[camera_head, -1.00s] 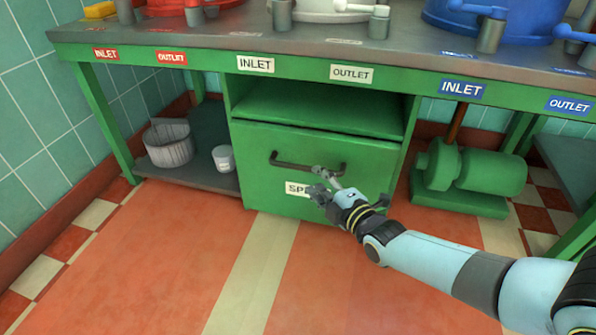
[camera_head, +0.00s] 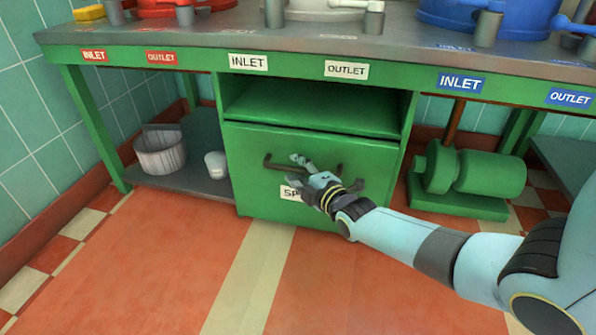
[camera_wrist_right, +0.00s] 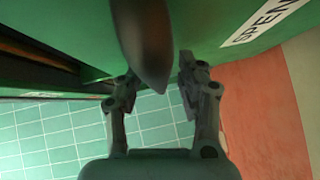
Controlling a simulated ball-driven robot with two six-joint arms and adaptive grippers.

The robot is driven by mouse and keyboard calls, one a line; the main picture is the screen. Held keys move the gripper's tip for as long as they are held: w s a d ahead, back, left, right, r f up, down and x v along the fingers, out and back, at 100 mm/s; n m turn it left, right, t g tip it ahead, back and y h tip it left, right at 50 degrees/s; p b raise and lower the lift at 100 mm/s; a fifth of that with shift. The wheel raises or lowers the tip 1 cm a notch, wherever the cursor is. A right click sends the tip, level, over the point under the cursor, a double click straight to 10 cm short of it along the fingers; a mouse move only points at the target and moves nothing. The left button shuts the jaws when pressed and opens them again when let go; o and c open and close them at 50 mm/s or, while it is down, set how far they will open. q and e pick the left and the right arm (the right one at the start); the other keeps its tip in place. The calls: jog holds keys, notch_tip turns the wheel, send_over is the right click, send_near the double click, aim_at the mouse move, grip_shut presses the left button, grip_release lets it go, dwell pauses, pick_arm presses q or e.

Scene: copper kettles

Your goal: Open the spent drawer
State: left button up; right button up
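The spent drawer (camera_head: 350,152) is a green front under the worktop, with a dark bar handle (camera_head: 276,165) across it. It looks shut or nearly so. Its white label (camera_head: 290,193) reads "SP" in the head view, the rest hidden by my right gripper. My right gripper (camera_head: 297,170) is at the left part of the handle. In the right wrist view, its two fingers stand apart, with the dark handle (camera_wrist_right: 150,45) reaching into the space between them. A clear gap shows on the right finger's side. The label also shows there (camera_wrist_right: 262,22). My left gripper is out of view.
An open green shelf space (camera_head: 310,105) is above the drawer. A grey bucket (camera_head: 160,152) and a white cup (camera_head: 216,165) stand on a low shelf at left. A green pump (camera_head: 470,175) stands at right. The floor in front is clear.

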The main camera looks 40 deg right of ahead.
jog(key=shift+c, duration=0.3)
grip_shut()
jog(key=shift+a+r, duration=0.1)
